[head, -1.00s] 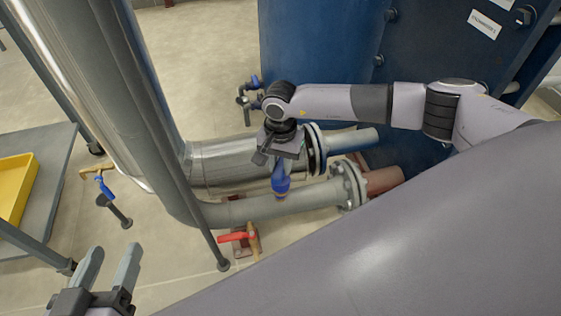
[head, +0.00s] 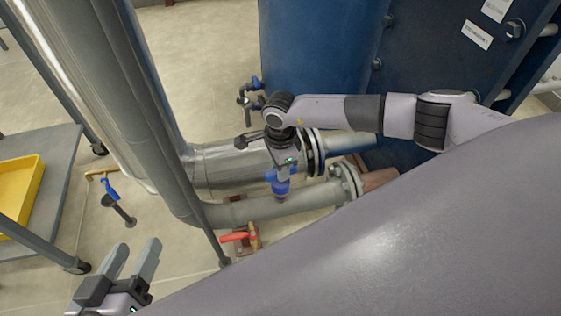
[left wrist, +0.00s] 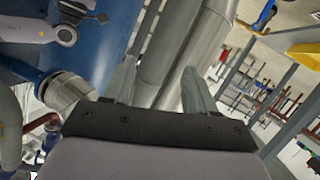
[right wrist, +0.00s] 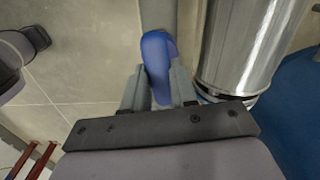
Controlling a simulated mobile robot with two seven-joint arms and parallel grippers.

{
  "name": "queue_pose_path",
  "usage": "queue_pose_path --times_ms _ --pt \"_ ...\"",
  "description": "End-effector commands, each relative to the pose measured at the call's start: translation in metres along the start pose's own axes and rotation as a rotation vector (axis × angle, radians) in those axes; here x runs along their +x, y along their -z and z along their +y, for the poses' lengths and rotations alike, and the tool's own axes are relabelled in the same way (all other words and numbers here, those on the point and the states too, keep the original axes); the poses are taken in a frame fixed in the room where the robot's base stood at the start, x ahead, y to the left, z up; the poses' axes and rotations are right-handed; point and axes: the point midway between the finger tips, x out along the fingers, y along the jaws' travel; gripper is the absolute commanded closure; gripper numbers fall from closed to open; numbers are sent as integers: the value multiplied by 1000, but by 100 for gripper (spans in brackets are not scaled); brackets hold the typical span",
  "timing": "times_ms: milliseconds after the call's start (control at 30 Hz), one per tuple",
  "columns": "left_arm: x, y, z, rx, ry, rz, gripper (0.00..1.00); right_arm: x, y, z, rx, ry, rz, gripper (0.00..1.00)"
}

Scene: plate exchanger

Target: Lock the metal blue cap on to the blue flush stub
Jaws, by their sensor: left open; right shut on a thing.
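My right gripper (head: 283,174) is shut on a blue piece, which I take for the blue cap (head: 281,187), at the upper side of the lower grey pipe. In the right wrist view the blue cap (right wrist: 157,55) sits between the closed fingers (right wrist: 158,88). The blue flush stub cannot be told apart from the cap, so I cannot tell how they are seated. My left gripper (head: 134,258) is open and empty at the lower left. Its spread fingers also show in the left wrist view (left wrist: 158,88).
Two flanged pipes run to the blue exchanger (head: 320,60). A red-handled valve (head: 238,237) is below the lower pipe. A blue-handled valve (head: 109,189) and a cart with a yellow tray (head: 38,172) are at the left. A vertical silver pipe (head: 95,70) stands between the cart and exchanger.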

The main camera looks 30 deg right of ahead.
Motion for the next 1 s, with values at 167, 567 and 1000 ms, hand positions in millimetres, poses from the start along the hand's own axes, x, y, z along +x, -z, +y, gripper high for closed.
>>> queue_pose_path --times_ms 167,567,1000 --pt "3 2 6 -47 -22 -28 43 2 0 1 211 -1 -1 100" --pt "4 0 7 -58 -29 -33 43 5 0 2 277 -3 -1 45" --pt "2 8 9 -54 -26 -34 43 -14 0 0 271 0 -2 42"
